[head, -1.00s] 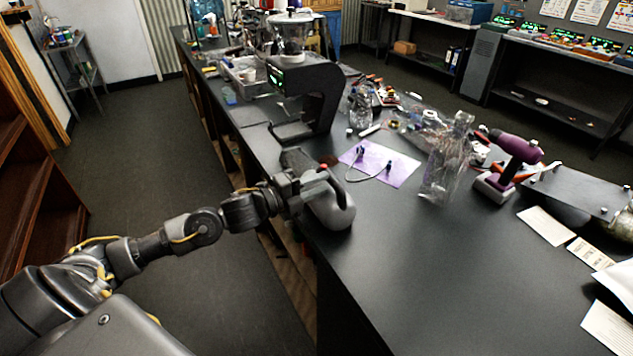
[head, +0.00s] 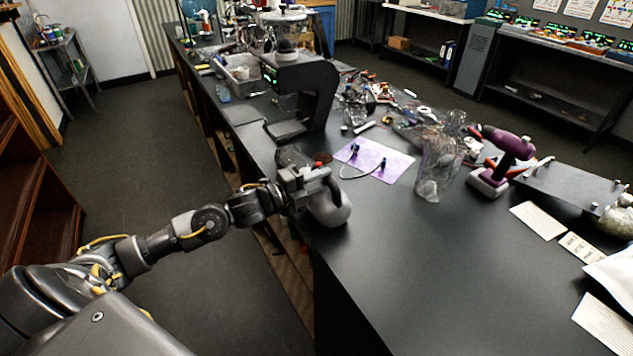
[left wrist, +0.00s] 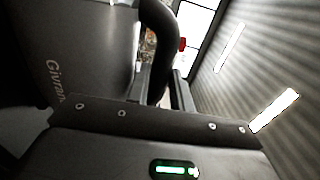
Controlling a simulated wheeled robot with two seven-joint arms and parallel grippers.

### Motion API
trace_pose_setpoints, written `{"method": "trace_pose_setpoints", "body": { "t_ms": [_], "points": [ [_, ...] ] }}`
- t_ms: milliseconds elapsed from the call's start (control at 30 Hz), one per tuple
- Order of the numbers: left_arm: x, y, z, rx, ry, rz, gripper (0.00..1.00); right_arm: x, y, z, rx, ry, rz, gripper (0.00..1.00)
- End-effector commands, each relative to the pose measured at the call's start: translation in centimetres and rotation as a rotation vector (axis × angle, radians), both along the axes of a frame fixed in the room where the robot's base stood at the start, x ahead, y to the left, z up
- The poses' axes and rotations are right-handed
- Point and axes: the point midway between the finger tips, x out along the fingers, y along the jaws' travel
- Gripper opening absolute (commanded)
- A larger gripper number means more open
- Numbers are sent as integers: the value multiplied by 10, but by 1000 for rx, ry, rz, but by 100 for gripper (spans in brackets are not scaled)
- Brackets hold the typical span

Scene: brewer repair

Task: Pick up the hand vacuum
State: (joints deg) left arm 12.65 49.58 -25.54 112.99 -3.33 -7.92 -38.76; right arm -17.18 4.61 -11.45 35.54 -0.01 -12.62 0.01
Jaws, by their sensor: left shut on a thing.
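The hand vacuum (head: 330,209) is a grey, rounded body with a dark handle and a small red part near its top. It is at the near left edge of the black workbench in the head view. My left gripper (head: 312,180) is shut on the hand vacuum at its handle. The fingers and handle overlap, so the exact grip is partly hidden. In the left wrist view the vacuum's dark body (left wrist: 75,50) with pale lettering and its curved handle (left wrist: 157,45) fill much of the picture. I cannot tell whether the vacuum touches the bench. My right gripper is not in view.
The black workbench (head: 420,270) is clear at the near middle. A coffee brewer (head: 315,90) stands behind the vacuum.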

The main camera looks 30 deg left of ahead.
Motion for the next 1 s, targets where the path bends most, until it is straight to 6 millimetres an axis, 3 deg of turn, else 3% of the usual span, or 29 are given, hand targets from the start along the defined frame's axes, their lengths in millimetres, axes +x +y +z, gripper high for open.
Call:
{"method": "trace_pose_setpoints", "body": {
  "t_ms": [400,733,1000],
  "points": [
    [-1,1,36,0,-10,-1,0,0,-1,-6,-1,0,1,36],
    [-42,32,92,8,-9,-1,0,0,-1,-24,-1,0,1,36],
    [-74,57,106,6,-1,-2,0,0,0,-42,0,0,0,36]
  ]
}}
